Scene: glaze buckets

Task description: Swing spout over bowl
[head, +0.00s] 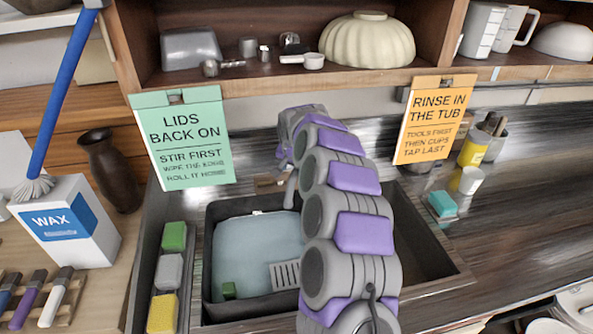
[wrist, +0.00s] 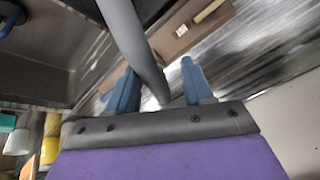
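The spout is a smooth grey tube (wrist: 135,45) that runs down between my two blue fingertips in the wrist view. My gripper (wrist: 158,78) is open around it. The tube lies closer to the left finger, with a clear gap to the right one; contact cannot be told. In the head view a short grey curved piece, likely the spout (head: 291,190), shows left of my arm at the back of the sink. My arm hides the gripper and the tap base there. The sink bowl (head: 430,262) holds a dark tub (head: 208,268) of pale blue water at its left.
A green sign (head: 183,140) and an orange sign (head: 433,120) hang from the shelf behind. Sponges (head: 168,272) line the sink's left side. A teal sponge (head: 442,204), a white cup (head: 471,180) and a yellow pot (head: 474,152) stand right.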

